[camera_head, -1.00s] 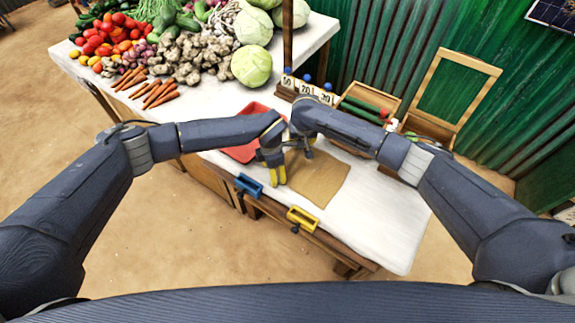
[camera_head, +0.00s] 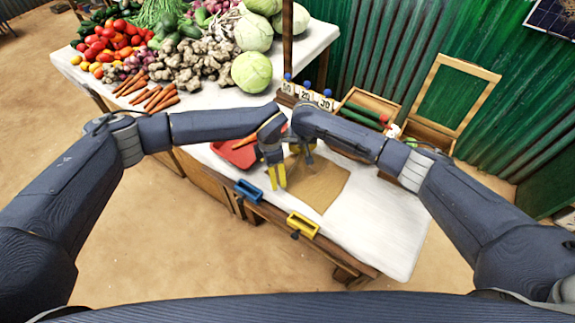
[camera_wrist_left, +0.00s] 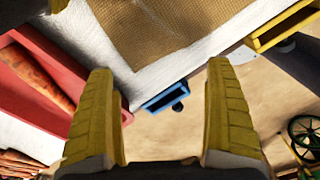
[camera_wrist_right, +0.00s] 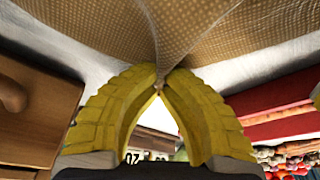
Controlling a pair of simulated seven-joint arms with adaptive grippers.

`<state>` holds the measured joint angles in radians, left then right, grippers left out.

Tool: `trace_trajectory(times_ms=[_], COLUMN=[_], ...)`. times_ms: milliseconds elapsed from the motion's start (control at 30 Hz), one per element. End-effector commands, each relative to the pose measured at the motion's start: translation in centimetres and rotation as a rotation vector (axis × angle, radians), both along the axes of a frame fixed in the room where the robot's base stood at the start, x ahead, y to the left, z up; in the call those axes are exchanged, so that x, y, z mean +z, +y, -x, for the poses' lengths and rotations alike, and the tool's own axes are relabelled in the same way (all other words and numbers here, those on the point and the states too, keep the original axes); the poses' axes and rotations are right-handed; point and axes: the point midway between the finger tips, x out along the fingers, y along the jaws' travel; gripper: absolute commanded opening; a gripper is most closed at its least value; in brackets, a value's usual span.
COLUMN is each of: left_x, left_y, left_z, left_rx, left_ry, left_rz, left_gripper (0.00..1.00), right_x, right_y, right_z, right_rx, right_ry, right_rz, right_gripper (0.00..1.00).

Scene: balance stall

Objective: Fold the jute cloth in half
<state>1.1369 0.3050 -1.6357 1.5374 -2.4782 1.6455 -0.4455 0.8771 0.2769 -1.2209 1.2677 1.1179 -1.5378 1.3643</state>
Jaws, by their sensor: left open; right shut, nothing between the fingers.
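The brown jute cloth (camera_head: 322,188) lies on the white counter top, with part of it hidden under my grippers. My right gripper (camera_head: 308,158) is at its far left part. In the right wrist view, the yellow fingertips (camera_wrist_right: 163,72) are shut together, and folds of the cloth (camera_wrist_right: 95,28) converge right at them. My left gripper (camera_head: 278,182) is at the near left edge of the cloth. In the left wrist view its fingers (camera_wrist_left: 165,90) are wide apart and empty, with the cloth (camera_wrist_left: 170,30) ahead, apart from them.
A red tray (camera_head: 229,152) with a carrot lies left of the cloth. Blue (camera_head: 249,190) and yellow (camera_head: 303,224) holders sit on the front edge. Numbered blocks (camera_head: 305,95) and a wooden box (camera_head: 374,98) stand behind. The counter right of the cloth (camera_head: 385,215) is clear.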

Motion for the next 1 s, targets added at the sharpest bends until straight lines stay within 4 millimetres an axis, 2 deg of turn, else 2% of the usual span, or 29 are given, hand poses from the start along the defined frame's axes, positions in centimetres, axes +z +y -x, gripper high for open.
trace_trajectory(times_ms=[567,1000], left_x=[1.6,6.8], left_y=[-0.5,-0.7], left_z=[-0.4,-0.2], left_rx=[-0.006,-0.012], left_ry=[-0.011,-0.011], left_rz=[0.012,0.013], left_gripper=[0.87,0.87], right_x=[-0.6,-0.7], right_y=[-0.3,-0.2], right_z=[0.3,0.3], right_rx=[0.0,0.001], right_ry=[0.006,0.006], right_rz=[0.008,0.012], right_gripper=[0.0,0.0])
